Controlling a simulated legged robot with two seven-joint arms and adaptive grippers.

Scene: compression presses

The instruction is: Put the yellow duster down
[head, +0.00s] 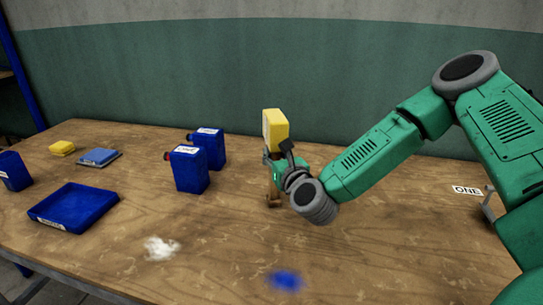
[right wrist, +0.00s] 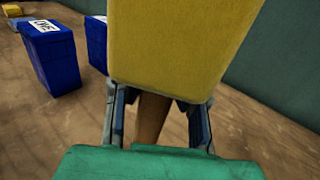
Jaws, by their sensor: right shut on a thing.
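The yellow duster (head: 275,129) has a yellow block-shaped head and a brown handle (head: 274,198). In the head view it is upright, with its head above my right gripper (head: 275,168) and the handle showing below. In the right wrist view the yellow head (right wrist: 185,45) fills the top middle, and the handle (right wrist: 149,120) runs down between the fingers of my right gripper (right wrist: 158,115). The gripper is shut on the duster. The handle's lower end is close to the tabletop; I cannot tell whether it touches. My left gripper is not in view.
Two blue containers (head: 190,168) (head: 211,148) stand left of the duster, another (head: 14,171) at the left edge. A blue tray (head: 72,208), a flat blue item (head: 99,157) and a yellow item (head: 62,148) lie left. White (head: 161,247) and blue (head: 285,279) patches mark the wooden table (head: 220,240).

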